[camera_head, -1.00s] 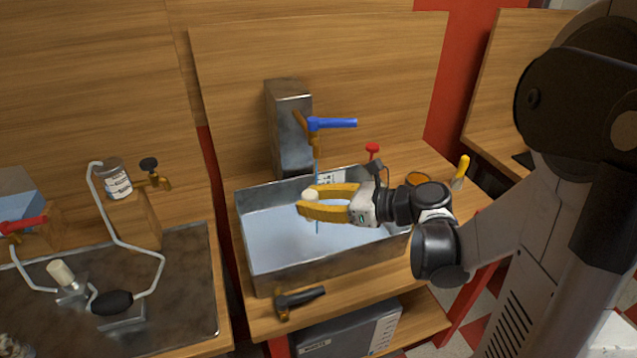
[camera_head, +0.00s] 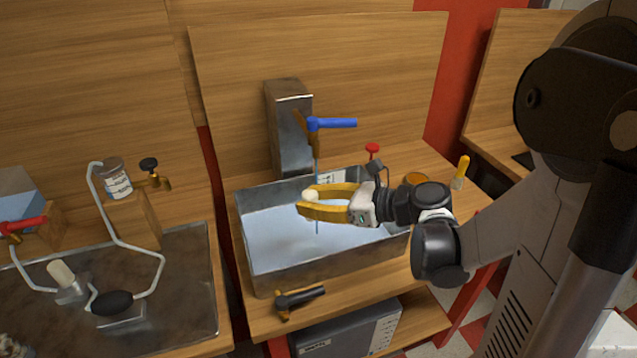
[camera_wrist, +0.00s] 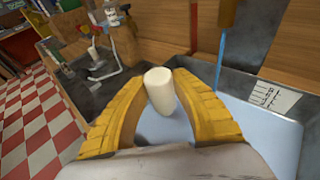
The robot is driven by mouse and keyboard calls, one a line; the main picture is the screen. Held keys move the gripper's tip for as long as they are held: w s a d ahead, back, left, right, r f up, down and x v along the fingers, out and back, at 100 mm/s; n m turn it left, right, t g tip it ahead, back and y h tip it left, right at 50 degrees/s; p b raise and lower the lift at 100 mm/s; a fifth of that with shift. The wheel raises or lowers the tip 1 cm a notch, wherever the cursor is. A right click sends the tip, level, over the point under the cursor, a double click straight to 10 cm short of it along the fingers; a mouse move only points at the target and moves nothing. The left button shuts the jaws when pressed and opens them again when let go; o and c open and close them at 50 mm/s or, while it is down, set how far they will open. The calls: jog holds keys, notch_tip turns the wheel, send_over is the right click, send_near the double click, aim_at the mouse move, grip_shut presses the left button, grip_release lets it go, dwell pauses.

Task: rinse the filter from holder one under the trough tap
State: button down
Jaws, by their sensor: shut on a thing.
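My gripper (camera_head: 305,203) is shut on a cream cylindrical filter (camera_head: 311,196) and holds it over the metal trough (camera_head: 265,277). In the wrist view the filter (camera_wrist: 160,90) stands between the yellow fingertips. The trough tap (camera_head: 312,126) has a blue lever and hangs above the trough. A thin blue stream (camera_head: 317,172) falls from it. In the wrist view the stream (camera_wrist: 221,62) is to the right of the filter, apart from it in the picture. In the head view the stream passes close to the fingers; I cannot tell whether it touches the filter.
Left of the trough, a dark-topped bench (camera_head: 180,285) carries a white tube loop, a canister (camera_head: 114,178) and another pale filter (camera_head: 61,273) in a holder. A black-handled tap-like piece (camera_head: 300,298) is at the trough's front. A red knob (camera_head: 372,151) stands behind my gripper.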

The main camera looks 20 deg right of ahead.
jog(key=s+a+r+p, duration=0.2)
jog(key=s+r+p, duration=0.1)
jog(key=s+r, duration=0.1)
jog(key=shift+a, duration=0.35)
jog(key=shift+s, duration=0.1)
dwell(0.7)
